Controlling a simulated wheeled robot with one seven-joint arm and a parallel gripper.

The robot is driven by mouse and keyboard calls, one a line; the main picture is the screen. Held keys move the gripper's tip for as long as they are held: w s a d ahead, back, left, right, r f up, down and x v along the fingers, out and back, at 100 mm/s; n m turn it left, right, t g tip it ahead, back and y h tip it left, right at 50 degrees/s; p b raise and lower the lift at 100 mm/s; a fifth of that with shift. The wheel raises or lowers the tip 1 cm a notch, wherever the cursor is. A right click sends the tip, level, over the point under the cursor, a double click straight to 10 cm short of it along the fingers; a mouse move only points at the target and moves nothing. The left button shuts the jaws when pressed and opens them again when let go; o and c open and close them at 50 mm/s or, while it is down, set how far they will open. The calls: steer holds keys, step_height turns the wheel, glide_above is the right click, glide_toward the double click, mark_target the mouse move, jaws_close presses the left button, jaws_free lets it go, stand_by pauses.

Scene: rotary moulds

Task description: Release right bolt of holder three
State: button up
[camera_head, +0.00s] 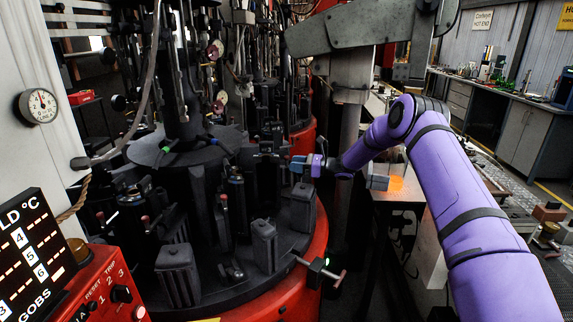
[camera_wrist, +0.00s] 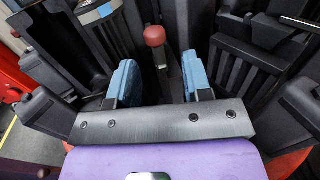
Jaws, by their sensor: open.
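My gripper (camera_wrist: 160,78) is open, with its two blue finger pads apart. In the wrist view a bolt with a red knob (camera_wrist: 155,36) and a dark stem shows between the pads, just beyond them. Neither pad appears to touch it. In the head view my purple arm reaches in from the right, and my gripper (camera_head: 297,163) is at a dark mould holder (camera_head: 270,140) on the far right side of the round machine. The knob there is hard to make out. I see no number on this holder.
Other dark moulds (camera_head: 264,243) and holders with red-knobbed bolts (camera_head: 145,218) crowd the round table, which has a red rim (camera_head: 310,255). A T-handled clamp (camera_head: 319,267) sticks out at the rim. A glowing block (camera_head: 395,184) lies right of my gripper, beside a grey column (camera_head: 349,130).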

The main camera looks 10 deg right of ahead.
mark_target(287, 166)
steer(key=shift+x, duration=1.9)
steer(key=shift+c, duration=0.2)
jaws_close()
